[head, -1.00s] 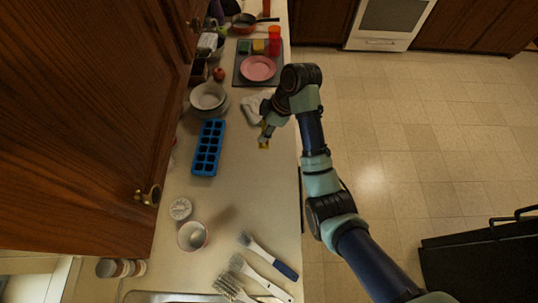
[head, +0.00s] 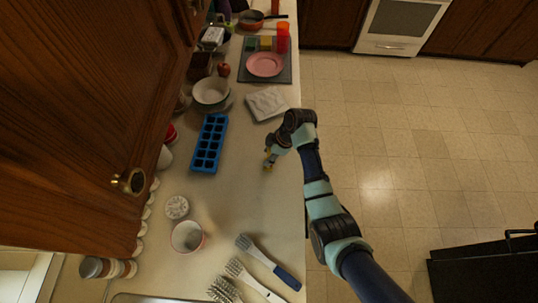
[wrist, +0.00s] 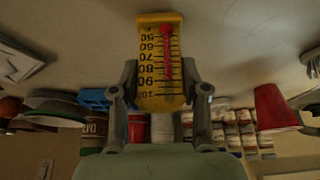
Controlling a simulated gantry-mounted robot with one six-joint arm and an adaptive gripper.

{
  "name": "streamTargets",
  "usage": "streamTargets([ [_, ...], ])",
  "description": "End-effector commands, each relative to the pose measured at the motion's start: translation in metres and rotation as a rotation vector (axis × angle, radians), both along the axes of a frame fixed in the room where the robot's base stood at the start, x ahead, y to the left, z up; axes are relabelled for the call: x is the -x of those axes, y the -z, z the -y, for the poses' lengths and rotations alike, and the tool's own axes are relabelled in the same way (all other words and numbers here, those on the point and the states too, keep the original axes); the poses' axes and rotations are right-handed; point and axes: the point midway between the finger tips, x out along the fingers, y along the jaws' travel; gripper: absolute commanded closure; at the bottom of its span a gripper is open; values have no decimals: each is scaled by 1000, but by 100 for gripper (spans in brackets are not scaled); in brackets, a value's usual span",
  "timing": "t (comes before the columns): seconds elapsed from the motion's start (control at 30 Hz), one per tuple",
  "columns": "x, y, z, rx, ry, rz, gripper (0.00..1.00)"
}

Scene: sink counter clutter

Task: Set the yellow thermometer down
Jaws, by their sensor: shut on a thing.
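The yellow thermometer (wrist: 160,62) has a red tube and black numbers. My gripper (wrist: 160,88) is shut on its lower part in the wrist view, one finger on each side. In the head view, my gripper (head: 271,157) is over the counter (head: 228,190), right of the blue ice tray and close to the counter's right edge. Only a small yellow bit of the thermometer (head: 268,167) shows there, low by the counter surface. I cannot tell whether it touches the counter.
The blue ice tray (head: 209,143) lies to the left, and a folded white cloth (head: 267,103) lies beyond. A cup (head: 187,237), a round white dial (head: 177,207) and several brushes (head: 268,262) are nearer. Bare counter lies between the gripper and the brushes.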

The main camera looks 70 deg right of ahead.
Motion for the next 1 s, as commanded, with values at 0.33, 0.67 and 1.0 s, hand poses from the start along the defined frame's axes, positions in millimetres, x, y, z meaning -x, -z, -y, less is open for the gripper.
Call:
streamTargets([
  [0.33, 0, 8, 0, 2, 0, 1, 87],
  [0.67, 0, 9, 0, 1, -1, 1, 30],
  [1.0, 4, -5, 3, 3, 1, 3, 30],
])
